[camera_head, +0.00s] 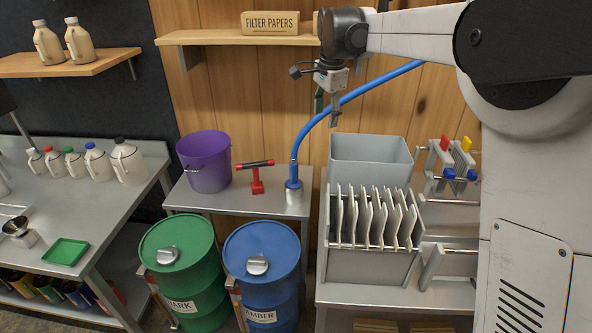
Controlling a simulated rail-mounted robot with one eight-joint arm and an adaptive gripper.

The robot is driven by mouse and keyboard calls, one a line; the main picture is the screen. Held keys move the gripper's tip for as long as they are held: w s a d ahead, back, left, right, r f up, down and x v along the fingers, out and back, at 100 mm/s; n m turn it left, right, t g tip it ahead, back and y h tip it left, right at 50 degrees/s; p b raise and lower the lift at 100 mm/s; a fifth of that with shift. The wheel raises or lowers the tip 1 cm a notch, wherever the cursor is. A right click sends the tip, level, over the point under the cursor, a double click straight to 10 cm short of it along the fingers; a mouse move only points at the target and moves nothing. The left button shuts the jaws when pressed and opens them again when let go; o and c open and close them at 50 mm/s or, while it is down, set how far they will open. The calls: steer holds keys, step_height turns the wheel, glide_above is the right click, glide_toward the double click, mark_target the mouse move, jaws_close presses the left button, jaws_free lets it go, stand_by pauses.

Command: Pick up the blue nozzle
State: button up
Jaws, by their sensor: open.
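The blue nozzle (293,173) stands upright on a short metal base at the right side of the small steel table (232,205). A blue hose (352,97) rises from its top and arches up to the right, passing behind my arm. My gripper (335,117) hangs above and to the right of the nozzle, near the hose in the picture, with its fingers pointing down. It is open, and I see nothing held in it. The fingers are small here, and their depth relative to the hose is hard to tell.
A purple bucket (205,166) and a red T-shaped tool (257,176) stand left of the nozzle. Green (180,280) and blue (262,280) drums stand below in front. A grey bin (372,155) and a rack of white plates (372,262) are at right. A shelf (240,38) runs above.

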steer(key=w+a+f+m+g, duration=0.1)
steer(key=w+a+f+m, duration=0.1)
steer(key=w+a+f, duration=0.35)
steer(key=m+g, duration=0.1)
steer(key=m, duration=0.2)
glide_above(294, 172)
steer(key=w, duration=0.1)
steer(key=f, duration=0.9)
steer(key=shift+w+a+b, duration=0.2)
steer(key=shift+a+b, duration=0.1)
steer(key=shift+a, duration=0.1)
step_height(294, 172, down, 9)
steer(key=shift+r, duration=0.15)
steer(key=shift+w+d+f, duration=0.1)
steer(key=shift+d+f, duration=0.1)
steer(key=shift+f, duration=1.15)
steer(key=shift+w+d+f, duration=0.1)
steer(key=shift+d+f, duration=0.1)
steer(key=shift+f, duration=1.15)
jaws_close()
